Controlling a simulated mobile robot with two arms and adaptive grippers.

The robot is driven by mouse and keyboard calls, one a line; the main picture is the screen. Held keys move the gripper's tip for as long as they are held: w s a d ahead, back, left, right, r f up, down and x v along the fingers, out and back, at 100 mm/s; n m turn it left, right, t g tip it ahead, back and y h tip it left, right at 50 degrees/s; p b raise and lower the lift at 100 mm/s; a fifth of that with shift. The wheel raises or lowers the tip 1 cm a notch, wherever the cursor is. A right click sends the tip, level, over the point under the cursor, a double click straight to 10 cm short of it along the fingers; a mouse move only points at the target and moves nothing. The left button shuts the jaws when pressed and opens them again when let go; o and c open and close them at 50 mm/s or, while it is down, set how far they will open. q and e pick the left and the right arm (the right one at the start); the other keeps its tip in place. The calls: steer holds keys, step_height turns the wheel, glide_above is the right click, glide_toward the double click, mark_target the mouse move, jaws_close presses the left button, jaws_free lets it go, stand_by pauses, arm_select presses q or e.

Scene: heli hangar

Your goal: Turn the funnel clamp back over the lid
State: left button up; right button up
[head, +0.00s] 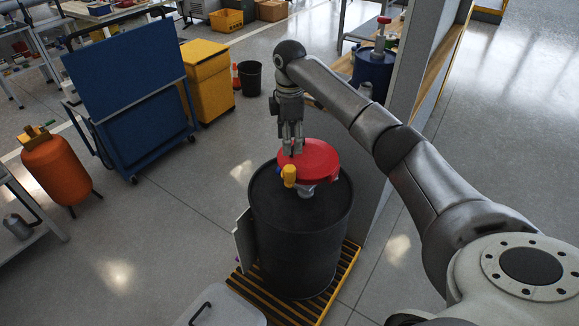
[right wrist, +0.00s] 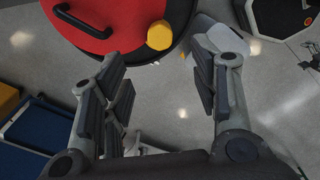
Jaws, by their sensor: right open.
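A black drum (head: 300,245) stands on a yellow-and-black pallet, with a funnel on its top. The funnel's round red lid (head: 316,158) is down over it; in the right wrist view the lid (right wrist: 75,35) has a black handle (right wrist: 82,20). The yellow piece (head: 289,176), apparently the clamp's knob, is at the lid's near left edge, beside rather than over the lid; it also shows in the right wrist view (right wrist: 160,35). My right gripper (head: 292,152) points down just above the lid's left rim, open with nothing between its fingers. My left gripper is out of view.
A grey partition (head: 400,95) stands close right of the drum. A blue drum (head: 374,72) is behind it. A blue cart (head: 130,90), a yellow cabinet (head: 208,80) and an orange cylinder (head: 62,168) are left. A grey bin (head: 222,308) is in front. Floor left of the drum is free.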

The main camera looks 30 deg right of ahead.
mark_target(289, 167)
step_height(289, 167, down, 11)
steer(key=shift+r+p, duration=0.15)
steer(key=shift+p, duration=0.7)
steer(key=c, duration=1)
steer(key=shift+a+r+m+p, duration=0.1)
steer(key=shift+r+m+p, duration=0.2)
steer(key=shift+m+p, duration=1.05)
steer(key=shift+c, duration=0.3)
steer(key=m+p, duration=0.4)
steer(key=m, duration=0.1)
steer(key=m+p, duration=0.3)
steer(key=m, duration=0.2)
steer(key=shift+f+m, duration=0.1)
steer(key=shift+m, duration=0.25)
steer(key=shift+w+m+p, duration=0.1)
steer(key=shift+m+p, duration=0.6)
steer(key=shift+m, duration=1.5)
